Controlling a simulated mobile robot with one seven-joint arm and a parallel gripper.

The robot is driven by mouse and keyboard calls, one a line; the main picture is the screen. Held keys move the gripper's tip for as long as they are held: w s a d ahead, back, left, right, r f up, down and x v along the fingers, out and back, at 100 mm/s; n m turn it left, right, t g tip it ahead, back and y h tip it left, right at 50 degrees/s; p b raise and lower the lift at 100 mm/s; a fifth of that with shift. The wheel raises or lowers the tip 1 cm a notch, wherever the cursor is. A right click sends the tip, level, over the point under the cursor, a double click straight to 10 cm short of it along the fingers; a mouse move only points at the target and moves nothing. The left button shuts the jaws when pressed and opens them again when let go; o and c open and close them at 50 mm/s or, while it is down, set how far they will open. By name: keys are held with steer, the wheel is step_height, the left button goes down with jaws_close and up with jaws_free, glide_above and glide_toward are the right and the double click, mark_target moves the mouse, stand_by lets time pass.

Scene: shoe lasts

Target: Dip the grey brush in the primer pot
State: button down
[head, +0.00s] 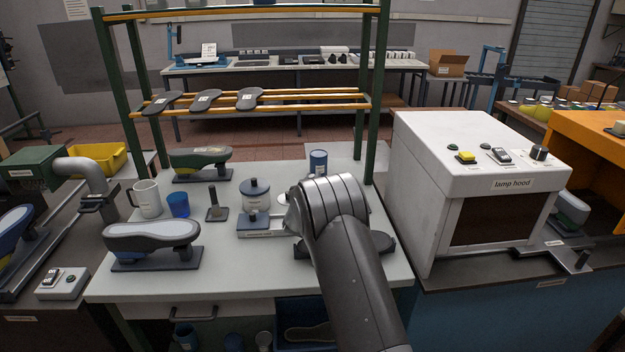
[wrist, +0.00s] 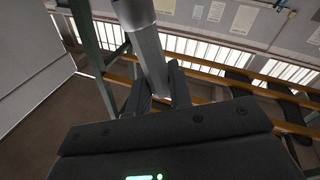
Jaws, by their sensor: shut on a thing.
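My gripper (wrist: 160,88) shows in the wrist view, its two dark fingers shut on a long grey handle, which I take to be the grey brush (wrist: 150,55). The brush runs up and left from the fingers to a wider grey end at the top edge. In the head view my arm hides the gripper and the brush. A white pot with a blue-grey lid (head: 256,187) stands mid-table, left of my arm. A blue tin with a pale label (head: 318,162) stands behind my arm. I cannot read which one is the primer pot.
A white mug (head: 145,198), blue cup (head: 178,205), small peg stand (head: 216,207) and shoe last (head: 152,234) stand on the left of the white table (head: 205,285). A green-posted rack (head: 116,85) rises behind. The white lamp hood (head: 440,210) stands close on the right.

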steer(key=shift+r, duration=3.5)
